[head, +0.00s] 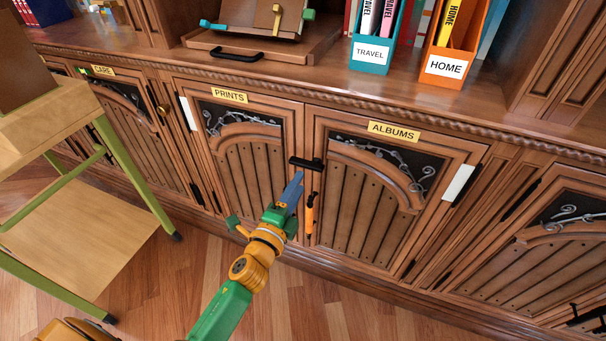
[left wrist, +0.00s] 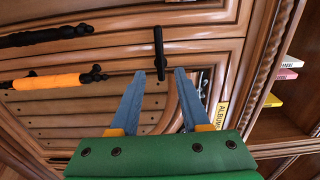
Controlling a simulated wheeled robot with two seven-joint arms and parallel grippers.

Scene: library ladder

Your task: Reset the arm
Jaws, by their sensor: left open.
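My left gripper (head: 297,178) reaches up toward the seam between the PRINTS door (head: 245,180) and the ALBUMS door (head: 360,195). Its blue fingers are open and empty in the left wrist view (left wrist: 159,74). A short black bar (head: 305,163) lies across the top of the seam. In the left wrist view the bar (left wrist: 159,50) shows just beyond the gap between the fingertips; whether they touch it, I cannot tell. The orange handle (head: 310,217) of the ALBUMS door is beside the gripper. A long black handle (left wrist: 45,36) shows in the left wrist view. My right gripper is not in view.
A wooden cart (head: 85,225) with green legs stands at the left. The shelf above the doors holds a TRAVEL box (head: 373,52), a HOME box (head: 447,66) and a wooden stand (head: 255,48). Both doors look closed. Bare floor (head: 350,310) shows below the cabinet.

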